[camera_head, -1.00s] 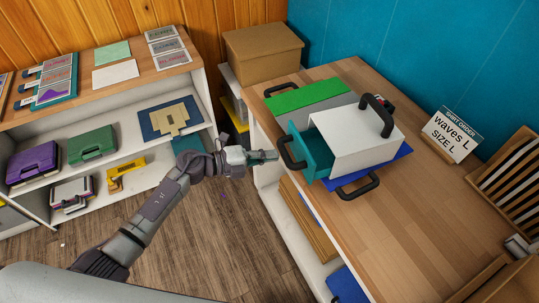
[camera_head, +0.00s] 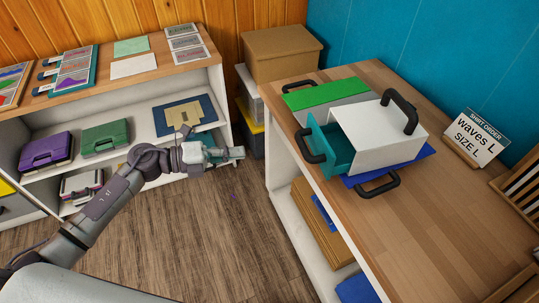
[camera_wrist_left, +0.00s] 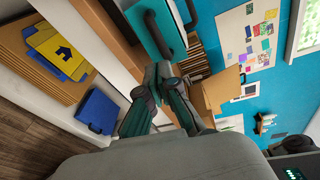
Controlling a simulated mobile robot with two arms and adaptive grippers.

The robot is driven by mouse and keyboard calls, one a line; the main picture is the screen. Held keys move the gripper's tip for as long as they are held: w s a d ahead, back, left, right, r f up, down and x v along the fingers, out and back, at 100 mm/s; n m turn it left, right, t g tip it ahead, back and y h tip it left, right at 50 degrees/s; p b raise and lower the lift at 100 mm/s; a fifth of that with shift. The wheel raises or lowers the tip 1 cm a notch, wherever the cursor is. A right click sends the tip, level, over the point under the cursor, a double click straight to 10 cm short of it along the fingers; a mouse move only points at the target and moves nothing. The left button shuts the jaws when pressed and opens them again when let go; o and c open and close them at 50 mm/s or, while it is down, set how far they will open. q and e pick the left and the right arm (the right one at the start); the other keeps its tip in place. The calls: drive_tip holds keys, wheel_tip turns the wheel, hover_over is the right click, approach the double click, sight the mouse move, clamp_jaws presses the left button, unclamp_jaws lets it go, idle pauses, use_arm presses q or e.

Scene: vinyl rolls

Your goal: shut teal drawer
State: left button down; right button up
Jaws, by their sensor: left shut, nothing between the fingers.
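The teal drawer (camera_head: 342,157) sticks out of the left side of a white box (camera_head: 375,135) on the wooden worktop. Its black handle (camera_head: 308,146) faces left, over the worktop's edge. In the left wrist view the teal drawer (camera_wrist_left: 146,32) is at the top, just beyond my fingers. My left gripper (camera_head: 241,152) is shut and empty, left of the handle and apart from it with a clear gap, over the floor side. It also shows in the left wrist view (camera_wrist_left: 162,72), its fingers together. My right gripper is not in view.
The worktop (camera_head: 430,210) also holds a green-topped box (camera_head: 325,95), a blue piece (camera_head: 415,163) under the white box and a shirt order sign (camera_head: 472,137). A white shelf unit (camera_head: 235,100) stands behind my left arm. Wooden floor lies between.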

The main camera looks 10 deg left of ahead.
use_arm(q)
wheel_tip(320, 180, down, 5)
drive_tip(key=m+h+b, duration=0.2)
drive_tip(key=m+b, duration=0.6)
drive_tip(key=b, duration=0.1)
drive_tip(key=m+t+h+b, duration=0.1)
drive_tip(key=m+t+b, duration=0.1)
drive_tip(key=m, duration=0.6)
approach(317, 144)
drive_tip(key=w+d+r, duration=0.1)
drive_tip(key=d+r, duration=0.1)
drive_tip(key=shift+a+f, duration=0.2)
drive_tip(key=shift+f, duration=0.05)
drive_tip(key=b+x, duration=0.1)
drive_tip(key=x, duration=0.1)
drive_tip(key=f+b+x, duration=0.1)
drive_tip(key=b+x, duration=0.1)
drive_tip(key=x, duration=0.1)
drive_tip(key=shift+w+d+f+b, duration=0.1)
drive_tip(key=shift+w+d+b, duration=0.05)
drive_tip(key=shift+d+b, duration=0.15)
drive_tip(key=shift+w+d, duration=0.2)
drive_tip(key=shift+d, duration=0.2)
drive_tip(key=shift+a, duration=0.1)
